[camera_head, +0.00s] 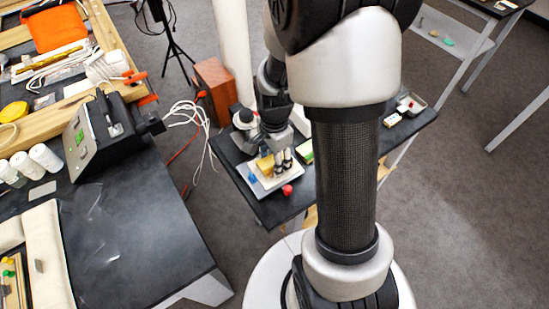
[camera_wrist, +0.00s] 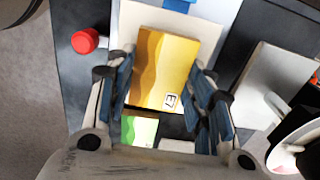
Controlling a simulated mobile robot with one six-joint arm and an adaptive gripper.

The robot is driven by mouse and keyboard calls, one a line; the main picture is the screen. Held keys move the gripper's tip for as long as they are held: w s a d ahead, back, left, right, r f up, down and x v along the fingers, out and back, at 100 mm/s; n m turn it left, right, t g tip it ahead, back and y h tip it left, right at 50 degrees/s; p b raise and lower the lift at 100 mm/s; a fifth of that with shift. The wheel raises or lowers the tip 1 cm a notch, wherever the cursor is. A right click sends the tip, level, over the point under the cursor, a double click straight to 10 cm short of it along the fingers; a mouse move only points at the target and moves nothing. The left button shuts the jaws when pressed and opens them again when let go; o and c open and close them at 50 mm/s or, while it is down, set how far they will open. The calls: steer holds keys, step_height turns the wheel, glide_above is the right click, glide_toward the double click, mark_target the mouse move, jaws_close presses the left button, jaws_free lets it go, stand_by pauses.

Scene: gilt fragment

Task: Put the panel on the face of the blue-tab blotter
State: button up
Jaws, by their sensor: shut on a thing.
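The panel (camera_wrist: 165,68) is a gold rectangle with wavy bands and a small white label near one corner. My gripper (camera_wrist: 163,75) is shut on it, one blue-padded finger along each side. In the wrist view, the pale blotter (camera_wrist: 128,22) lies beyond the panel, with its blue tab (camera_wrist: 180,4) at the top edge. In the head view, the panel (camera_head: 265,165) is between the fingers of my gripper (camera_head: 275,162), over the white blotter (camera_head: 268,187) on the small dark table. I cannot tell whether the panel touches the blotter; part of the blotter's face is hidden.
A red knob (camera_wrist: 88,41) stands left of the blotter. A green item (camera_wrist: 139,130) lies below the panel, and a grey plate (camera_wrist: 267,85) lies to the right. In the head view, a wooden box (camera_head: 214,88) and loose cables (camera_head: 193,115) are left of the table.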

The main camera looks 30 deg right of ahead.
steer(key=shift+f, duration=0.2)
steer(key=o, duration=1.1)
steer(key=shift+c, duration=0.2)
steer(key=shift+r, duration=0.2)
steer(key=s+a+r+n+t+p, duration=0.1)
steer(key=s+a+r+n+p, duration=0.15)
steer(key=r, duration=0.75)
steer(key=s+a+r+n+t+p, duration=0.1)
steer(key=a+r+n+p, duration=0.15)
steer(key=r, duration=0.75)
steer(key=s+a+r+n+t, duration=0.2)
steer(key=s+a+r+n, duration=0.3)
steer(key=s+n, duration=0.5)
steer(key=shift+a+r+n+t+b, duration=0.35)
steer(key=shift+r+n, duration=0.7)
steer(key=shift+n, duration=0.25)
